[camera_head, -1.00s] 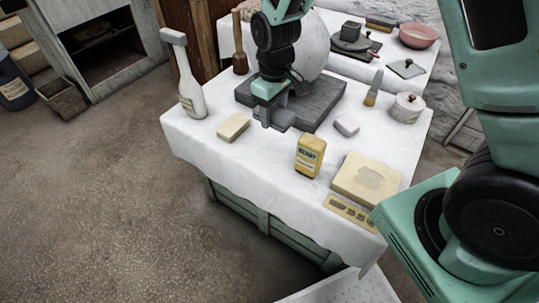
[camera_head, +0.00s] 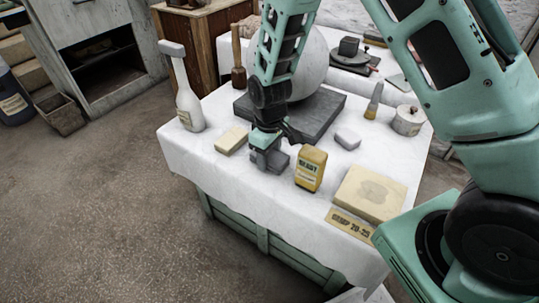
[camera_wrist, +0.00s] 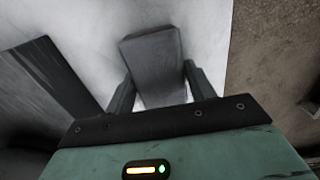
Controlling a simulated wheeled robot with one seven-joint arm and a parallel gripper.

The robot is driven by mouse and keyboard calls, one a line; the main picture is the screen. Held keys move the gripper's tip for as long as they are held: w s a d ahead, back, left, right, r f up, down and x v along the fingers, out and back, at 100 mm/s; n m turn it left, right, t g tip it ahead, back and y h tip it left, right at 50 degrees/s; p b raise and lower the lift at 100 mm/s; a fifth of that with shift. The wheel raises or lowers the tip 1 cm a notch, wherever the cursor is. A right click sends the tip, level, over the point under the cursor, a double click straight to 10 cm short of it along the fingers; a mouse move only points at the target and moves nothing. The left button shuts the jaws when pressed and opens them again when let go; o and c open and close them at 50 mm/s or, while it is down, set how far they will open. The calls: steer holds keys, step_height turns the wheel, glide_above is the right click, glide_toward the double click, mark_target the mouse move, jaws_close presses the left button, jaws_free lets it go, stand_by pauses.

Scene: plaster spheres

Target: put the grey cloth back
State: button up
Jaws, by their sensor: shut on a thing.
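The grey cloth (camera_wrist: 152,62) is a folded, block-like bundle. In the wrist view it sits between the two fingers of my gripper (camera_wrist: 158,88), which is shut on it, and its far end sticks out beyond them. In the head view my gripper (camera_head: 264,152) points down over the front part of the white-covered table (camera_head: 235,185). The grey cloth (camera_head: 278,162) shows at its fingertips, partly hidden by the gripper. It is left of the yellow tin and right of the cream block. I cannot tell whether it touches the table.
A large white sphere (camera_head: 318,68) rests on a dark grey slab (camera_head: 322,116) behind. A yellow tin (camera_head: 310,169), cream block (camera_head: 231,140), white block (camera_head: 347,139), white bottle (camera_head: 190,108), cream board (camera_head: 369,194) and lidded pot (camera_head: 408,121) stand around. The table's front left is bare.

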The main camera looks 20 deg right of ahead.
mark_target(269, 155)
steer(key=shift+f, duration=0.15)
steer(key=o, duration=0.9)
step_height(269, 155, up, 12)
steer(key=p, duration=0.3)
steer(key=shift+n+y, duration=0.3)
steer(key=shift+n, duration=0.1)
steer(key=s+a+r, duration=0.2)
steer(key=s+r, duration=0.1)
steer(key=s, duration=0.5)
steer(key=s+a+r, duration=0.2)
steer(key=s+r, duration=0.2)
steer(key=s, duration=0.4)
steer(key=s+a+r, duration=0.2)
steer(key=s+r, duration=0.2)
steer(key=s, duration=0.5)
steer(key=shift+a+r, duration=0.1)
steer(key=shift+r, duration=0.15)
